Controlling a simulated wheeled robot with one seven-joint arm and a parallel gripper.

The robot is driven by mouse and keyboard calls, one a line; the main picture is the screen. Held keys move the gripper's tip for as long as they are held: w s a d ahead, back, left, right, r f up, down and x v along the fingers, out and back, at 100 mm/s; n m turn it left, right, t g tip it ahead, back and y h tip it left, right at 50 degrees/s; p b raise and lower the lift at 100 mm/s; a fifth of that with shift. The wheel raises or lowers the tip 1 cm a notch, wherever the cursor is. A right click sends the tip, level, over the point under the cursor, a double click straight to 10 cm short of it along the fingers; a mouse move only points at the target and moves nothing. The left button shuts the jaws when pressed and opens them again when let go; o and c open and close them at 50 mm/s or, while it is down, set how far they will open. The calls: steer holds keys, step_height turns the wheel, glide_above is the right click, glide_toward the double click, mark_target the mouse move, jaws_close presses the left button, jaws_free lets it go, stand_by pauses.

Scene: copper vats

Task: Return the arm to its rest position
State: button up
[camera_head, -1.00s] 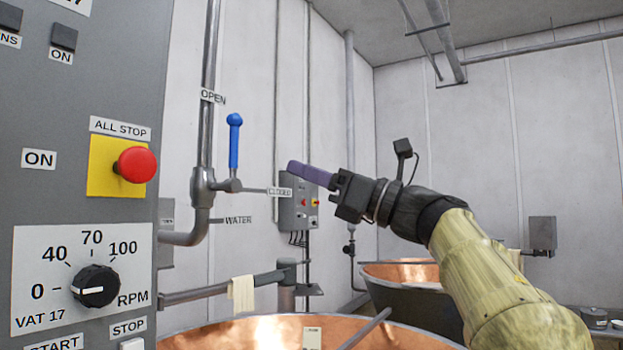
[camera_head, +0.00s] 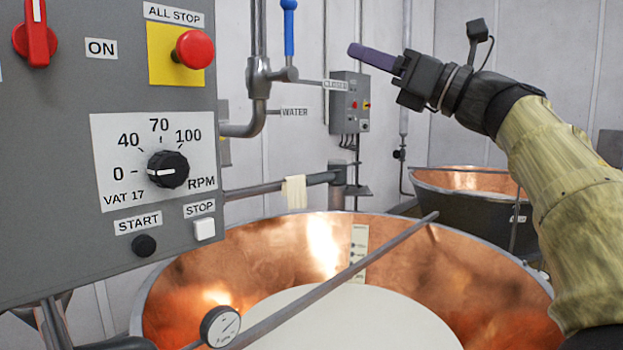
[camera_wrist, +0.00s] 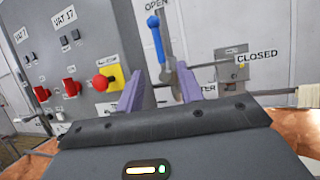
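My gripper (camera_head: 356,50) is raised at the upper right in the head view, in front of the far wall, with its purple fingers pointing left. In the wrist view, the two purple fingers of my gripper (camera_wrist: 160,80) stand apart with nothing between them. My arm runs from the lower right edge up to the gripper. The blue valve lever (camera_head: 289,25) is left of the fingers, apart from them, and points up. In the wrist view, the blue lever (camera_wrist: 155,40) shows beyond the fingers.
A grey control panel (camera_head: 60,230) fills the left side, with a red ALL STOP button (camera_head: 195,49) and a speed knob (camera_head: 168,169) pointing at 0. A copper vat (camera_head: 200,280) holding pale liquid lies below, with a rod across it. Another copper vat (camera_head: 470,220) stands behind.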

steer(key=w+d+f+m+t+h, duration=0.4)
steer(key=w+f+m+t+h, duration=0.15)
steer(key=m, duration=0.55)
steer(key=w+d+f+m+t+h, duration=0.35)
steer(key=w+f+m+h, duration=0.2)
steer(key=m, duration=0.45)
steer(key=d+f+m+g+h, duration=0.2)
steer(key=f+m+h, duration=0.2)
steer(key=f+m, duration=0.65)
steer(key=d+f+m+g+h, duration=0.2)
steer(key=f+m+h, duration=0.3)
steer(key=f, duration=1)
steer(key=s+a+f+m+g, duration=0.1)
steer(key=s+f+m+g, duration=0.3)
steer(key=f, duration=0.5)
steer(key=s+f+m+g, duration=0.3)
steer(key=s+f, duration=0.3)
steer(key=f, duration=0.3)
steer(key=s+a+f+m+g, duration=0.1)
steer(key=s+f+m+g, duration=0.15)
steer(key=s+f, duration=0.45)
steer(key=s+a+f+m+g, duration=0.2)
steer(key=s+f+g, duration=0.2)
steer(key=s, duration=0.5)
steer(key=w+p+v, duration=0.2)
steer(key=p+v, duration=1)
steer(key=p, duration=0.1)
steer(key=shift+w+d+r, duration=0.2)
steer(key=shift+w+r, duration=0.2)
steer(key=shift+r, duration=0.3)
